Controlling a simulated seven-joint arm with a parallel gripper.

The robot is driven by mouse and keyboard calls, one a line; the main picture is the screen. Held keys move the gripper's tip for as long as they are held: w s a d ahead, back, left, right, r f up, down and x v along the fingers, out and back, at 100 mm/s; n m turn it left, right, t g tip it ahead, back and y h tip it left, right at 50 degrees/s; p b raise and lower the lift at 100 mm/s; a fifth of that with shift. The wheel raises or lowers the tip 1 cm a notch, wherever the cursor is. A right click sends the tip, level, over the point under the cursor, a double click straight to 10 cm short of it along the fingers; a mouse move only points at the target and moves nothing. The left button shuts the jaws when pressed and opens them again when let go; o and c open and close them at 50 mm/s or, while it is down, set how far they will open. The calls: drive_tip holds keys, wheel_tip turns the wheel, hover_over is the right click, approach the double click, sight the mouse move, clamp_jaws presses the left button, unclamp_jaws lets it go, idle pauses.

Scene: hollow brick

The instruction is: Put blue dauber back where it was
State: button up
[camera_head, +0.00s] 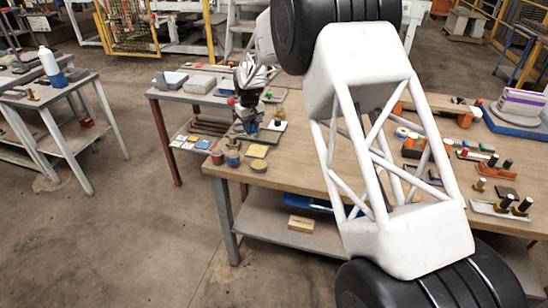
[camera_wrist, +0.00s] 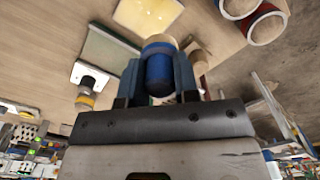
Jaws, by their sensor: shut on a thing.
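My gripper (camera_wrist: 158,78) is shut on the blue dauber (camera_wrist: 158,72), which sits between its two fingers in the wrist view. The dauber shows a blue body with a darker blue end toward the camera. In the head view my gripper (camera_head: 248,125) is over the left end of the wooden table, behind several small cans and pads. There the dauber is too small and too covered to make out clearly.
A yellow pad (camera_head: 258,151), a red-topped can (camera_head: 217,157) and a blue-banded can (camera_head: 233,157) stand near the table's front left corner. A green pad (camera_wrist: 108,48) and a yellow-banded dauber (camera_wrist: 86,99) are left of my gripper in the wrist view.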

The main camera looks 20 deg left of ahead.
drive_tip(key=s+d+f+n, duration=0.1)
drive_tip(key=s+d+n, duration=0.2)
drive_tip(key=s+d, duration=0.4)
drive_tip(key=s+d+f+n, duration=0.2)
drive_tip(key=s+d+n, duration=0.1)
drive_tip(key=s+d, duration=0.5)
drive_tip(key=d, duration=0.3)
drive_tip(key=shift+d+f, duration=0.15)
drive_tip(key=shift+f, duration=0.15)
drive_tip(key=w+a, duration=0.2)
drive_tip(key=w, duration=0.2)
drive_tip(key=w+a+f, duration=0.1)
drive_tip(key=w+a, duration=0.2)
drive_tip(key=w, duration=0.2)
drive_tip(key=w+a, duration=0.2)
drive_tip(key=w, duration=0.3)
drive_tip(key=shift+a+f, duration=0.15)
drive_tip(key=shift+f, duration=0.1)
drive_tip(key=shift+f, duration=0.1)
drive_tip(key=shift+f, duration=1.65)
drive_tip(key=shift+f, duration=0.15)
drive_tip(key=o, duration=0.8)
drive_tip(key=shift+o, duration=0.2)
wheel_tip(320, 180, up, 12)
